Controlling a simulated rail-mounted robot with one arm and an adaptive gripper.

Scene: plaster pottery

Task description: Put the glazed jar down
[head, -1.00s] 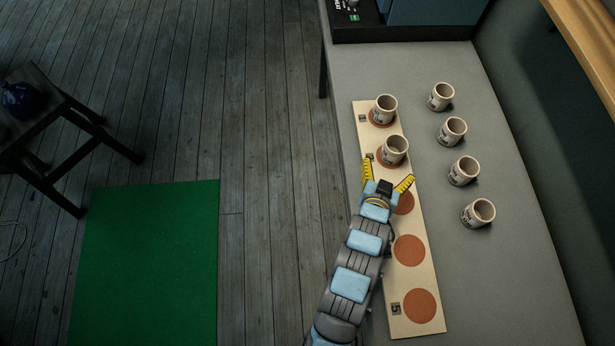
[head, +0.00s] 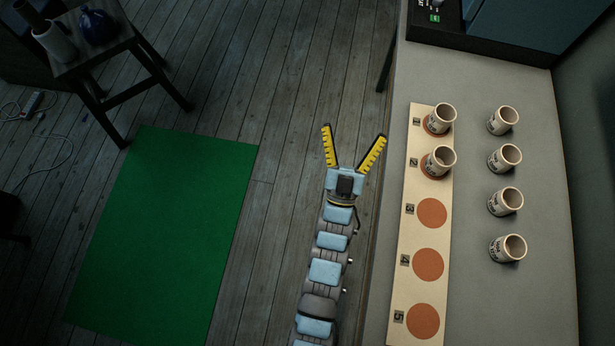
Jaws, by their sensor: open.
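Two beige jars stand upright on the pale board (head: 410,290) in the head view. One jar (head: 442,119) is on the spot marked 1 at the far end, the other jar (head: 439,160) on the second spot. I cannot tell which is the glazed jar. The spots marked 3 (head: 432,213), 4 (head: 428,264) and 5 (head: 422,321) are bare. My gripper (head: 353,138) is open and empty, its yellow fingers spread wide. It is left of the board, over the floor beside the table.
Several similar jars stand in a column on the grey table (head: 480,300), right of the board; the nearest jar (head: 508,248) is beside spot 4. A dark machine (head: 480,40) is at the far end. A green mat (head: 165,235) and a stool (head: 100,60) are at left.

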